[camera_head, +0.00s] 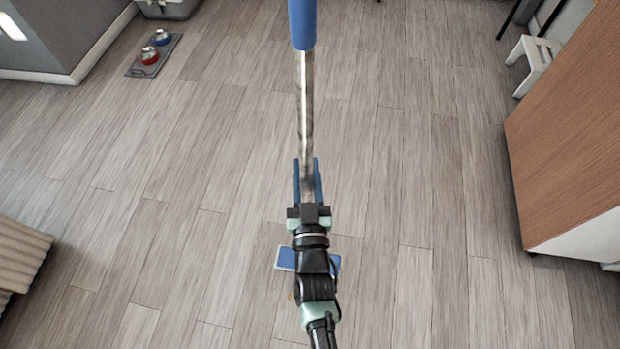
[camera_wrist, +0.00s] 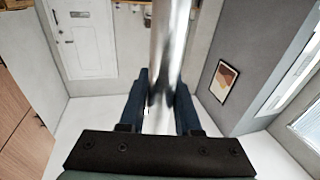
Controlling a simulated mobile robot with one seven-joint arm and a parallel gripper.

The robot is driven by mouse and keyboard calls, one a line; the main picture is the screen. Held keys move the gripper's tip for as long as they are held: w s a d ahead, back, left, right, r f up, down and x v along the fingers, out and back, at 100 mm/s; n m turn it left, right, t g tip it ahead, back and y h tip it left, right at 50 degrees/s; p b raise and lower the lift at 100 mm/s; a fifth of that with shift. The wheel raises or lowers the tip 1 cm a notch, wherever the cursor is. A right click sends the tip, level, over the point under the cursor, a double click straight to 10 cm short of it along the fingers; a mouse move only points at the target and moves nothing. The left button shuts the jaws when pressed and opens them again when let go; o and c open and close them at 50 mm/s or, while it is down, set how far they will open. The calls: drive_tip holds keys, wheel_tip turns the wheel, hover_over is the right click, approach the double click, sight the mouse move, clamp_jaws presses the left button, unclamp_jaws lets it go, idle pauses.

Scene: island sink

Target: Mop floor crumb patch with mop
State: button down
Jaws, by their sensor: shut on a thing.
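The mop has a blue grip (camera_head: 302,22) on top of a silver pole (camera_head: 304,100). My gripper (camera_head: 308,172) is shut on the pole, with its two blue fingers on either side of it. In the wrist view the pole (camera_wrist: 170,70) runs up between the fingers (camera_wrist: 160,105). The mop's blue flat head (camera_head: 285,259) shows at the floor below my gripper, partly hidden behind my arm. A small orange-brown speck (camera_head: 291,295) shows beside my arm near the mop head. It may be part of the crumb patch, but I cannot tell; most of that area is hidden.
Wooden plank floor (camera_head: 180,200) is clear around the mop. A wood-sided cabinet (camera_head: 570,130) stands at right, with a white step stool (camera_head: 535,62) behind it. A mat with red and blue bowls (camera_head: 149,54) lies at the far left. A ribbed beige object (camera_head: 18,255) is at left.

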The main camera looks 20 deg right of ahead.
wheel_tip(320, 180, down, 6)
drive_tip(key=d+b, duration=0.1)
drive_tip(key=b, duration=0.5)
drive_tip(key=shift+w+f, duration=0.2)
drive_tip(key=shift+w, duration=0.1)
